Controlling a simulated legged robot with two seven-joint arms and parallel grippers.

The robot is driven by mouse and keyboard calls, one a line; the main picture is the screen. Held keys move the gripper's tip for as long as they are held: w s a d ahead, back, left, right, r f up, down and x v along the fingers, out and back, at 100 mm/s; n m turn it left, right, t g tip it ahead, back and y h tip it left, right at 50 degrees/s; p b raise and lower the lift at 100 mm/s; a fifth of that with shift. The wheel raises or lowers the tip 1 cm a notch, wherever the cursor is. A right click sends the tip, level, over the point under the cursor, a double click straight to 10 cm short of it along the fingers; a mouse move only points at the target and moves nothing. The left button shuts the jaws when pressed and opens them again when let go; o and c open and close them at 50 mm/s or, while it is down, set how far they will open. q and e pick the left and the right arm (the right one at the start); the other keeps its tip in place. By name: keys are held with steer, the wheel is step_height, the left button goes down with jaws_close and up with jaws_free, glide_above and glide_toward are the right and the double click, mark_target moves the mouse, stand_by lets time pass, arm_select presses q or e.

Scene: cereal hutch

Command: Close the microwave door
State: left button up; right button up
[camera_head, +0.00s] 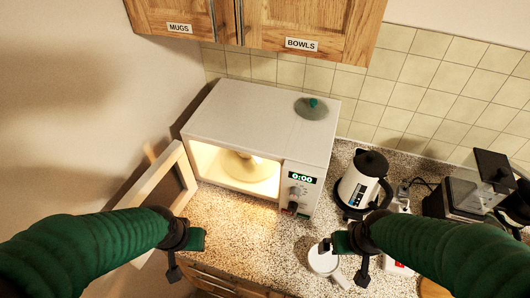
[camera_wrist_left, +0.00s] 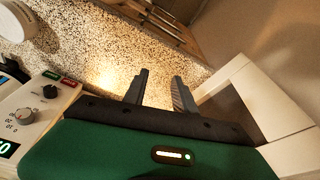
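The white microwave (camera_head: 262,125) stands on the counter with its lit interior facing me. Its door (camera_head: 150,184) is swung wide open to the left; the door's pale frame and dark window also show in the left wrist view (camera_wrist_left: 292,150). A pale bowl-like item (camera_head: 250,170) sits inside. My left gripper (camera_head: 184,256) is in front of the microwave, just right of the door. In the left wrist view its two fingers (camera_wrist_left: 160,92) are apart with nothing between them, and the door is right beside them. My right gripper (camera_head: 345,258) is near a white mug; its finger spacing is unclear.
The white mug (camera_head: 322,260) stands on the speckled counter (camera_head: 235,222) near my right gripper. A kettle (camera_head: 360,182) and a coffee machine (camera_head: 468,190) stand at right. A lid (camera_head: 312,108) lies on the microwave. Wooden cupboards (camera_head: 270,25) hang above.

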arm_select(q)
steer(key=shift+r, duration=0.1)
steer(key=c, duration=0.5)
steer(key=w+a+r+n, duration=0.1)
steer(key=r, duration=0.1)
steer(key=w+a+r+n, duration=0.1)
steer(key=a+r, duration=0.1)
steer(key=w+a+r+n+y, duration=0.1)
steer(key=a+r+n, duration=0.1)
steer(key=shift+w+r, duration=0.1)
steer(key=shift+w, duration=0.3)
jaws_close()
steer(key=s+a+r+n+g+y, duration=0.1)
steer(key=a+r+n+y, duration=0.2)
steer(key=a+r+n, duration=0.85)
steer(key=a+f, duration=0.1)
steer(key=f, duration=0.1)
steer(key=a+f+m+p, duration=0.1)
steer(key=f, duration=0.2)
steer(key=w+a+f+m, duration=0.1)
steer(key=a+f, duration=0.1)
steer(key=shift+w+f+h+p, duration=0.1)
steer(key=shift+f+h+p, duration=0.05)
steer(key=shift+h+p, duration=0.2)
